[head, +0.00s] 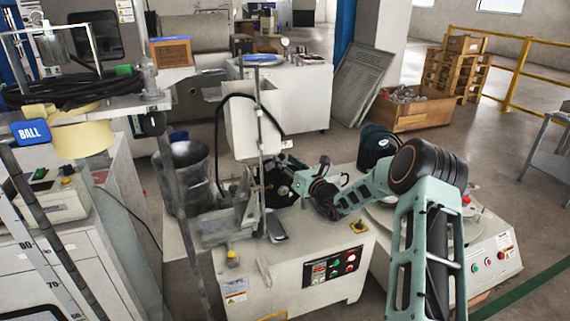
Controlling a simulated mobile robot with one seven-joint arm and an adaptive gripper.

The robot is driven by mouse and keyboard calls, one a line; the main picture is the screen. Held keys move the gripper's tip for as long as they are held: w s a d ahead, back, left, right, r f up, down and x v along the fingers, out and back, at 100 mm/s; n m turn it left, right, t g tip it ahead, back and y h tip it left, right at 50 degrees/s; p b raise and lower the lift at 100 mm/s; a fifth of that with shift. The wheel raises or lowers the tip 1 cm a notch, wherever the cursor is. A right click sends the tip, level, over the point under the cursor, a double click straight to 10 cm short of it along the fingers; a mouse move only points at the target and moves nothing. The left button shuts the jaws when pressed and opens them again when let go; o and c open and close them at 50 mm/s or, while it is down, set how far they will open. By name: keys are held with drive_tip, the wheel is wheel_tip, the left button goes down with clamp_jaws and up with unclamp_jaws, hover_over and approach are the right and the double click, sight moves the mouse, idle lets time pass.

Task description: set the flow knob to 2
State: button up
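My teal arm reaches in from the lower right, and its far end with my gripper (284,189) is beside the upright post of the middle machine (330,246). My gripper is small and dark against dark machine parts, so its fingers cannot be made out. I cannot tell which part is the flow knob, and no scale or number 2 is readable. A yellow knob (358,226) sits on the machine top at the right, and another yellow knob (231,257) sits at its front left. Neither is touched by my gripper.
A control panel (334,266) with red and green buttons is on the machine front. A white hopper (252,120) stands above the machine on the post. A grey bin (183,178) is at the left. A second machine (490,255) adjoins at the right. Open floor lies beyond it.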

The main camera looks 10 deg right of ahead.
drive_tip(key=shift+w+a, duration=0.15)
drive_tip(key=shift+w, duration=0.2)
drive_tip(key=shift+c, duration=0.4)
clamp_jaws()
